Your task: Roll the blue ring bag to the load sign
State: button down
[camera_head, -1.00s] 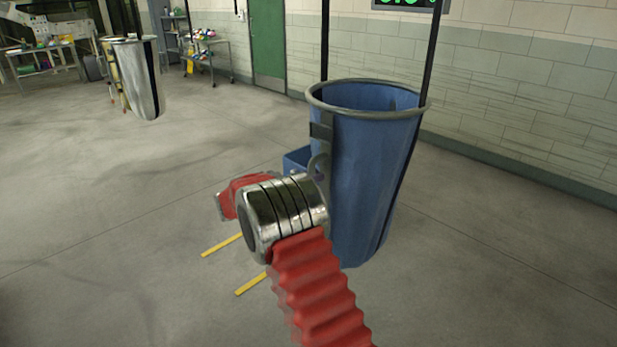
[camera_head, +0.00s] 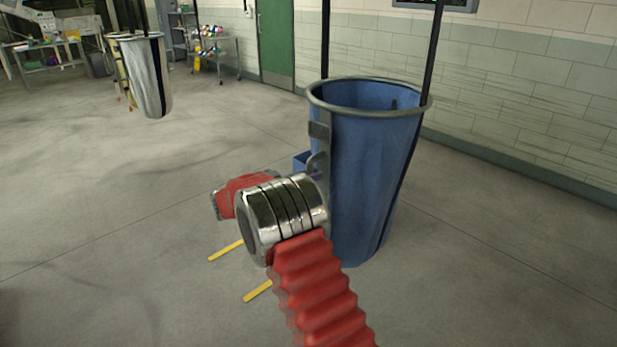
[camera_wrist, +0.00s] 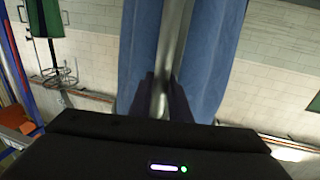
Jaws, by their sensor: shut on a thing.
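The blue ring bag (camera_head: 365,180) hangs upright from dark straps, with a grey ring around its open top, just right of my arm in the head view. In the wrist view its blue cloth (camera_wrist: 215,50) fills the middle, with a grey upright bar (camera_wrist: 172,45) in front. My gripper (camera_wrist: 164,88) is shut on this bar at the bag's side.
A silver bag (camera_head: 152,80) hangs at the far left. A cart (camera_head: 214,55) with coloured items stands by the green door (camera_head: 276,42). Yellow floor strips (camera_head: 226,250) lie left of my arm. The left floor is open.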

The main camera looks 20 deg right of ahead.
jog(key=c, duration=1.6)
grip_release()
jog(key=shift+c, duration=0.2)
jog(key=shift+a, duration=0.15)
jog(key=v, duration=1.3)
jog(key=shift+a, duration=0.3)
jog(key=shift+f, duration=0.1)
